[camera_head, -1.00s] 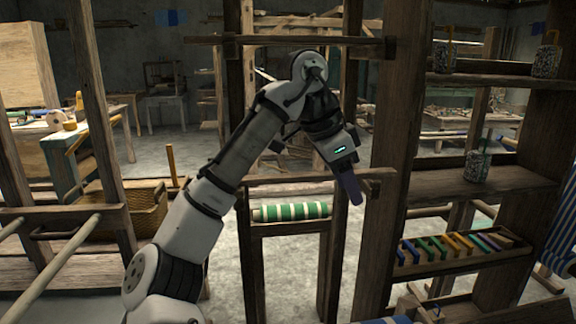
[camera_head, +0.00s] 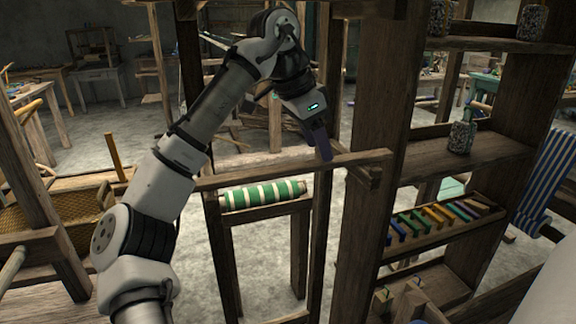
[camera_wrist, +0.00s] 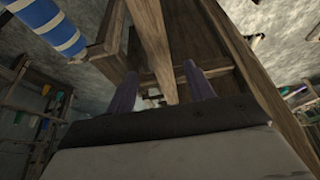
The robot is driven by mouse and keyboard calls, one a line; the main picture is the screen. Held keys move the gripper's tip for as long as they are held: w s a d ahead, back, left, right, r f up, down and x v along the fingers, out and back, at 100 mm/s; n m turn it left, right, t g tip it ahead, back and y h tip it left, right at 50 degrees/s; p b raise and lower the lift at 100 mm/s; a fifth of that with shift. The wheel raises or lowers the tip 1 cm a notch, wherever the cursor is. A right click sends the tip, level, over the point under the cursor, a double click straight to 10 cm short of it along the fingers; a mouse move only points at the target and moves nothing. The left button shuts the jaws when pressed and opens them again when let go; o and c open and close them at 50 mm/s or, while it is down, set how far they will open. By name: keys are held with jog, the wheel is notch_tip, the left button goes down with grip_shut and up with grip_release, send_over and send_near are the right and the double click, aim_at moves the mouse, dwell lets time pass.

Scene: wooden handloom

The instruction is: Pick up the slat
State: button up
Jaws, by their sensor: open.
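A long, thin brown wooden bar, which looks like the slat (camera_head: 352,160), lies across the front of the loom frame above a green-and-white striped roll. My gripper (camera_head: 323,154) points down, with its dark purple fingertips close to this bar, right of its middle. I cannot tell from the head view whether they touch it. In the wrist view, the two fingers of my gripper (camera_wrist: 161,90) are apart and empty. A long wooden bar (camera_wrist: 150,35) runs between and beyond them; it may be the same slat.
The striped roll (camera_head: 262,194) lies below the bar. A thick wooden post (camera_head: 375,130) stands close to the right of my gripper. Shelves to the right hold speckled jars (camera_head: 461,138) and a rack of colored pieces (camera_head: 440,219). A wicker basket (camera_head: 85,212) is at left.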

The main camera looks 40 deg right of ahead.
aim_at(353, 156)
jog(key=d, duration=0.1)
jog(key=s+d, duration=0.1)
jog(key=d, duration=0.1)
jog(key=shift+d, duration=0.15)
jog(key=d, duration=0.1)
jog(key=s+d+p, duration=0.1)
jog(key=shift+d+r, duration=0.1)
jog(key=shift+d, duration=0.25)
jog(key=shift+x, duration=1.2)
jog(key=shift+d+f, duration=0.15)
jog(key=shift+f, duration=0.25)
jog(key=c, duration=1.1)
jog(key=shift+r, duration=0.2)
